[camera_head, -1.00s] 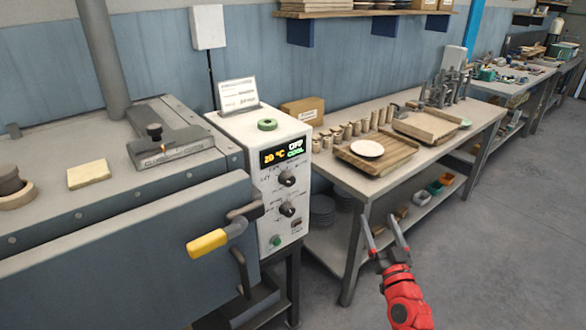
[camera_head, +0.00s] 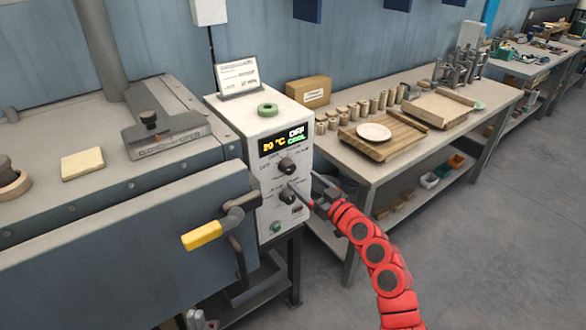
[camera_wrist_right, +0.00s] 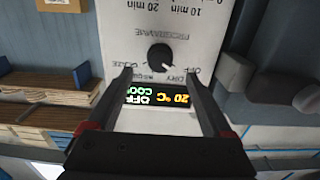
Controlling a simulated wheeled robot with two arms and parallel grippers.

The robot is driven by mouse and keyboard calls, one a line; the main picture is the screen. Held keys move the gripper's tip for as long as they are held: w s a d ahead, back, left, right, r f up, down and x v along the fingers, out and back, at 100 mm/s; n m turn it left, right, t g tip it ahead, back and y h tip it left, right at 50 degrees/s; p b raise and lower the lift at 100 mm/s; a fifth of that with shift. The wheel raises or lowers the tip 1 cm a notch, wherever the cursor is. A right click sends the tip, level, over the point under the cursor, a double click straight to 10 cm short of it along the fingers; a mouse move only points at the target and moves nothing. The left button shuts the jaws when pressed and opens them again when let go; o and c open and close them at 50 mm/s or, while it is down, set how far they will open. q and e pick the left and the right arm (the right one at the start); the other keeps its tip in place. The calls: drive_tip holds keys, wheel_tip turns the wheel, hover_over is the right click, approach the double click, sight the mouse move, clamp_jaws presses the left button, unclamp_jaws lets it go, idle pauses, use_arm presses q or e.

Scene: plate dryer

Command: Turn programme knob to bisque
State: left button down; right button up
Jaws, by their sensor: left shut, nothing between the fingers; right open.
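The programme knob (camera_head: 287,165) is the dark upper knob on the white control box (camera_head: 240,125). In the right wrist view the knob (camera_wrist_right: 160,57) shows upside down under the word PROGRAMME, with OFF, DRY, a partly legible label and GLAZE around it. The display (camera_head: 283,141) reads 20 °C, OFF and COOL. My right gripper (camera_wrist_right: 159,76) is open, its fingertips on either side of and slightly below the knob in that view; contact cannot be told. In the head view the right gripper (camera_head: 304,190) is at the box's right front. My left gripper (camera_head: 195,319) is shut at the bottom edge.
A second dark knob (camera_head: 287,196) and a green button (camera_head: 276,227) sit lower on the box. The kiln's yellow-ended handle (camera_head: 203,236) juts out left of the box. A workbench (camera_head: 385,168) with wooden boards stands to the right; floor beyond is clear.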

sight(291, 170)
drive_tip(key=x, duration=0.5)
drive_tip(key=shift+w+a+r, duration=0.1)
drive_tip(key=shift+w, duration=0.1)
drive_tip(key=shift+w+a, duration=0.4)
clamp_jaws()
